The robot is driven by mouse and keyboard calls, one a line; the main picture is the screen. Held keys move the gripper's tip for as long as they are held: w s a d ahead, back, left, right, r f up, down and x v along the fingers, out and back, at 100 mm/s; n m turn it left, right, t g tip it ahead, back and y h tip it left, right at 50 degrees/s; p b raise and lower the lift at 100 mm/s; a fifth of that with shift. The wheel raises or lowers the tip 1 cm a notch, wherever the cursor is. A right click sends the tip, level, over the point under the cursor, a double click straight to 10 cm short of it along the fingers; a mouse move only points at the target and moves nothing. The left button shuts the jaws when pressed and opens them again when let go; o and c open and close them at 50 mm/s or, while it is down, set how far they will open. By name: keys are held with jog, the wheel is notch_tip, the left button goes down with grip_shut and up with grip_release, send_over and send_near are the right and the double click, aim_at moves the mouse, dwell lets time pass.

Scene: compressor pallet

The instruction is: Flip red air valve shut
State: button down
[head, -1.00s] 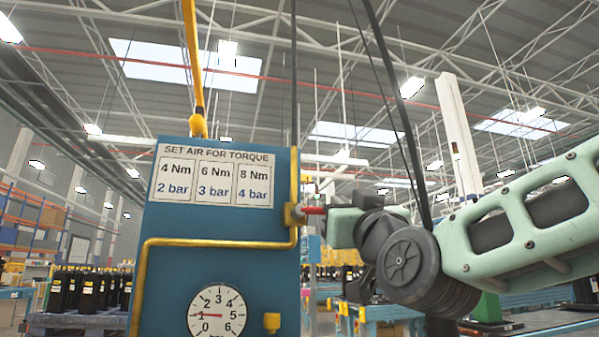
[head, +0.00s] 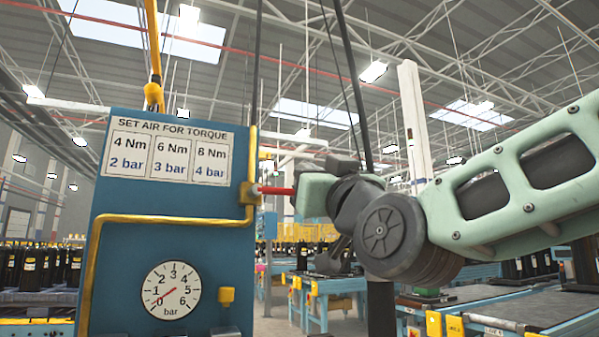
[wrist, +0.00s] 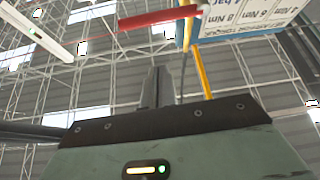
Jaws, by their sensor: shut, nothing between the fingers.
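The red air valve lever (head: 277,191) sticks out level to the right from its brass valve body (head: 250,193), across the upright yellow pipe at the blue panel's right edge. The lever's right end meets the outline of my pale green gripper body in the head view; contact cannot be told. In the wrist view the red lever (wrist: 158,17) crosses above my gripper's fingers (wrist: 157,88), with a visible gap. The fingers are shut together and empty. In the head view they are not clearly made out. The gauge (head: 171,290) needle points low left, near 0.
A yellow hose (head: 153,50) and dark cables hang above. Blue workbenches (head: 330,285) stand behind. Open air lies between panel and benches.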

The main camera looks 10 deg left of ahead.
jog(key=shift+v, duration=2.05)
jog(key=shift+f, duration=0.1)
notch_tip(320, 180, down, 19)
jog(key=a+n+g+h, duration=0.1)
jog(key=g+h, duration=0.2)
jog(key=g, duration=0.4)
jog(key=s+d+f+g+h, duration=0.3)
jog(key=s+d+f+g, duration=0.15)
jog(key=f, duration=0.55)
jog(key=s+d+f+g+h, duration=0.25)
jog(key=s+f, duration=0.25)
jog(key=f, duration=0.5)
jog(key=s+d+f+m+g+h, duration=0.1)
jog(key=s+d+f+g+h, duration=0.35)
jog(key=s+d+f, duration=0.45)
notch_tip(320, 180, up, 19)
jog(key=s+d+g+p, duration=0.1)
jog(key=s+d+p, duration=0.1)
jog(key=p, duration=1.5)
jog(key=shift+d+r+p, duration=0.15)
jog(key=shift+r+p, duration=0.05)
jog(key=shift+p, duration=0.15)
